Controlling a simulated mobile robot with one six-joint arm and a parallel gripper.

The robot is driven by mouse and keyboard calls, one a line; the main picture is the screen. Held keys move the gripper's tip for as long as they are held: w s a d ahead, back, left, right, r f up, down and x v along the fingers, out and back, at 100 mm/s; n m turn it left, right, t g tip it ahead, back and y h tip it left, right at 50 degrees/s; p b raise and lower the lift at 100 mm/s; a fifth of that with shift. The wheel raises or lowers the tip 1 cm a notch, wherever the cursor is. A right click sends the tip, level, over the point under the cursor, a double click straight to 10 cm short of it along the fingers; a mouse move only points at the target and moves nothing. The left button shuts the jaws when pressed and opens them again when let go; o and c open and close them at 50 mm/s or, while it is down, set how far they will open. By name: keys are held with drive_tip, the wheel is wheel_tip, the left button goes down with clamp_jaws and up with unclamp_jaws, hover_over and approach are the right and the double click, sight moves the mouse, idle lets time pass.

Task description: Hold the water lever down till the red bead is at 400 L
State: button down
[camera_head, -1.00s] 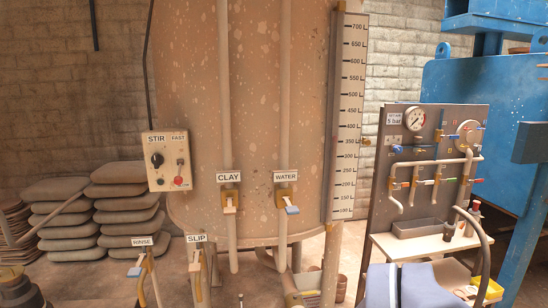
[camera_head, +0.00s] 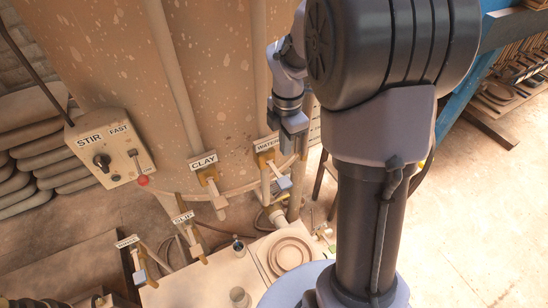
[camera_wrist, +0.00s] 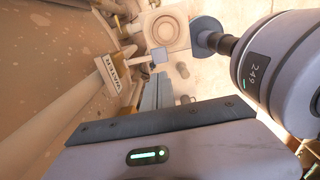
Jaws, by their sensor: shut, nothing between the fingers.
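The water lever (camera_head: 284,183) has a blue-grey tip and sits under the WATER label (camera_head: 267,144) on the big tan tank. In the wrist view, the lever tip (camera_wrist: 160,55) shows just beyond my fingers. My gripper (camera_head: 297,152) is shut and empty, above the lever; it also shows in the wrist view (camera_wrist: 157,88). I see a gap between fingers and lever in the head view, though contact is hard to judge. The level scale is mostly hidden behind my arm, and the red bead cannot be seen.
The CLAY lever (camera_head: 217,193) hangs left of the water lever, with the SLIP lever (camera_head: 193,240) and RINSE lever (camera_head: 140,265) lower left. The STIR box (camera_head: 108,149) is on the tank's left. A pale table (camera_head: 210,281) stands below. Open floor lies at the right.

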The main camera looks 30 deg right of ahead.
sight(284, 183)
wheel_tip(284, 183, down, 14)
drive_tip(key=shift+f+p, duration=0.1)
drive_tip(key=shift+p, duration=0.3)
idle(0.3)
wheel_tip(284, 183, down, 2)
drive_tip(key=t+b, duration=0.1)
drive_tip(key=b, duration=0.4)
drive_tip(key=shift+s+f, duration=0.1)
drive_tip(key=shift+s, duration=0.05)
drive_tip(key=f+t+b, duration=0.1)
drive_tip(key=b, duration=0.6)
drive_tip(key=shift+s+f+t, duration=0.35)
drive_tip(key=shift+f+t, duration=0.05)
drive_tip(key=f+b, duration=0.1)
drive_tip(key=b, duration=0.1)
drive_tip(key=shift+b, duration=0.3)
drive_tip(key=shift+s+a+r, duration=0.1)
drive_tip(key=shift+s+r, duration=0.1)
drive_tip(key=shift+f, duration=0.1)
